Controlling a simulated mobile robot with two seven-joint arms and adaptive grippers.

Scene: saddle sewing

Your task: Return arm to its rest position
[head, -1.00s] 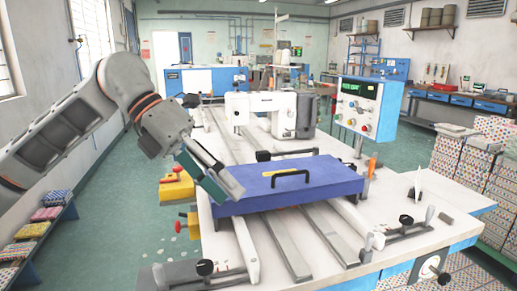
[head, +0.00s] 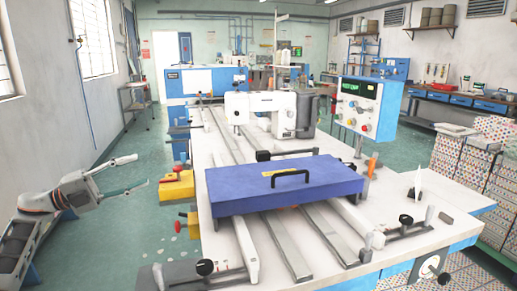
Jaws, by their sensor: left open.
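My left gripper (head: 134,173) is at the left of the head view, low and clear of the table. Its two fingers point right and stand apart, with nothing between them. My left arm comes in from the lower left corner. The blue box-like clamp plate with a black handle (head: 235,190) lies on the white work table (head: 460,200), to the right of the gripper and apart from it. My right gripper is not in view.
A white sewing machine (head: 262,104) stands on the table behind the blue plate. A control box (head: 368,107) is at the right back. Yellow and red pedal-like parts (head: 177,185) stick out at the table's left side. Green floor lies between gripper and table.

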